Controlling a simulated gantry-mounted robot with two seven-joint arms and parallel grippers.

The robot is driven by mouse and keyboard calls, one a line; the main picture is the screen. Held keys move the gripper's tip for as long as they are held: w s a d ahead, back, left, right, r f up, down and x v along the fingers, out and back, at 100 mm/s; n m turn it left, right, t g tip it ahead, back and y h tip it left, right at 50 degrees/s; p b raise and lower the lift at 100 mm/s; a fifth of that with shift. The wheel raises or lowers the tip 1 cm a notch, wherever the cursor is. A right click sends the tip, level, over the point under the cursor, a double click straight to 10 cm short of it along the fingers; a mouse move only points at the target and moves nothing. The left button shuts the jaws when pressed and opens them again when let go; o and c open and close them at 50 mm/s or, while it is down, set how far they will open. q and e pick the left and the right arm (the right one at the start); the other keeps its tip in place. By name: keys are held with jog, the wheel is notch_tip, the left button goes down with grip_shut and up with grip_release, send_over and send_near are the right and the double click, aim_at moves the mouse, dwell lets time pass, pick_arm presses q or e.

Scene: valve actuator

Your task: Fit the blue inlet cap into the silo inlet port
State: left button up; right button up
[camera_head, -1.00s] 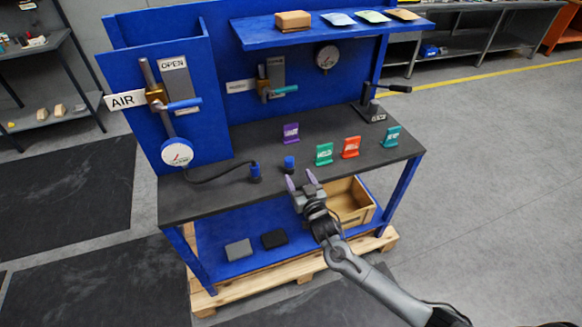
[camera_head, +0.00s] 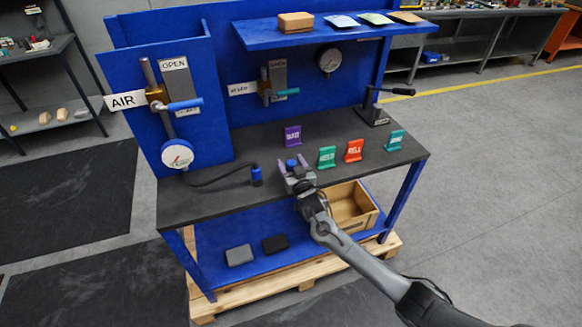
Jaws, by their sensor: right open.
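A second blue-topped piece (camera_head: 256,175) stands to the left, at the end of a black hose. I cannot tell from the picture which piece is the inlet cap and which belongs to the silo inlet port. My left gripper is not in view.
Purple (camera_head: 293,136), green (camera_head: 327,157), red (camera_head: 354,150) and teal (camera_head: 395,140) sign stands are behind and to the right. A black lever (camera_head: 375,110) stands at the back right. A wooden crate (camera_head: 362,222) sits below.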

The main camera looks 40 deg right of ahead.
jog(key=c, duration=1)
jog(key=shift+r, duration=0.1)
